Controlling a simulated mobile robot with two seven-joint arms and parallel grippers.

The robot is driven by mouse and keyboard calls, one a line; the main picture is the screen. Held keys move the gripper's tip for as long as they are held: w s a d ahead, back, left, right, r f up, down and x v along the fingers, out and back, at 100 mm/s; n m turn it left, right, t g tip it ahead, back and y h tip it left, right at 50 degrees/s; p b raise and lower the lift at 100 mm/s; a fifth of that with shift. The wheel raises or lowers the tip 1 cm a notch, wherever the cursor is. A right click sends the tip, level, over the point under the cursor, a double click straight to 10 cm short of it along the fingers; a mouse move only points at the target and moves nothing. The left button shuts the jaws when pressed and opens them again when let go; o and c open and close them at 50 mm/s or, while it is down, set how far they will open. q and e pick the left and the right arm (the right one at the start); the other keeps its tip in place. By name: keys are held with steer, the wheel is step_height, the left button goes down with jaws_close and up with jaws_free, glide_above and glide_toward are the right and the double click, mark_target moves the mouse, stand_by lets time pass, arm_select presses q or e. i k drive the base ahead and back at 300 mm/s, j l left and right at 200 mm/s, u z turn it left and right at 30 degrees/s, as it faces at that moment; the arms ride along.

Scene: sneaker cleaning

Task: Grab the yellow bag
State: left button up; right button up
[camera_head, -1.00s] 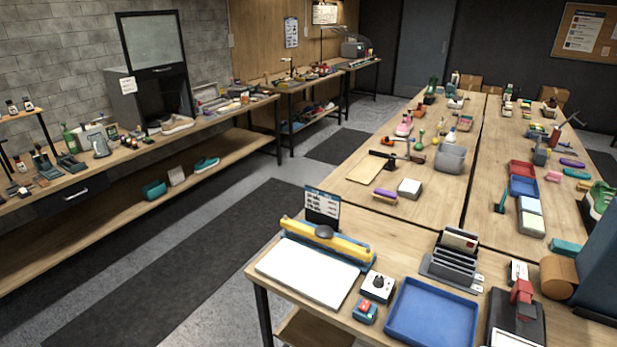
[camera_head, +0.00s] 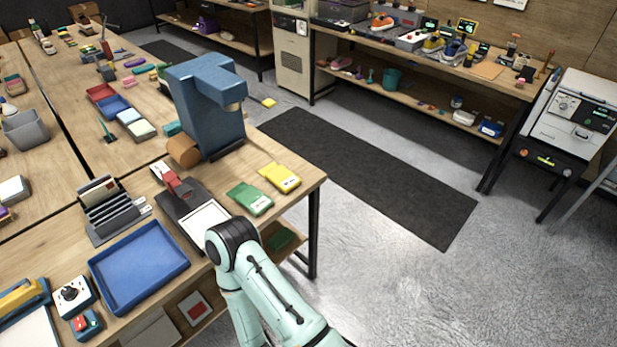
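A flat yellow bag (camera_head: 281,178) with a label lies near the right edge of the wooden table, close to its corner. A flat green bag (camera_head: 250,199) lies just to the left of it and nearer to me. A second small yellow item (camera_head: 269,102) is farther back, seemingly on the floor; I cannot tell what it is. One of my arms reaches in from the bottom, its bent joint in front of the table edge. Neither gripper shows in the view.
A tall blue machine (camera_head: 207,100) with a tan roller stands behind the bags. A blue tray (camera_head: 138,266), a grey rack (camera_head: 112,208) and a clamp board (camera_head: 193,222) lie to the left. Grey floor and a dark mat (camera_head: 370,175) are open at right.

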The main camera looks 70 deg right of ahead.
mark_target(283, 179)
steer(key=z, duration=2.05)
steer(key=u, duration=1.15)
steer(key=l+u, duration=0.95)
steer(key=u, duration=0.15)
steer(key=k+l+u, duration=0.2)
steer(key=l, duration=0.15)
steer(key=l+u, duration=0.2)
steer(key=k+l+u, duration=0.2)
steer(key=l, duration=0.2)
steer(key=k+l, duration=0.15)
steer(key=l, duration=0.2)
steer(key=k+l+u, duration=0.1)
steer(key=l, duration=0.2)
steer(key=k+l, duration=0.2)
steer(key=l+u, duration=0.05)
steer(key=l, duration=0.1)
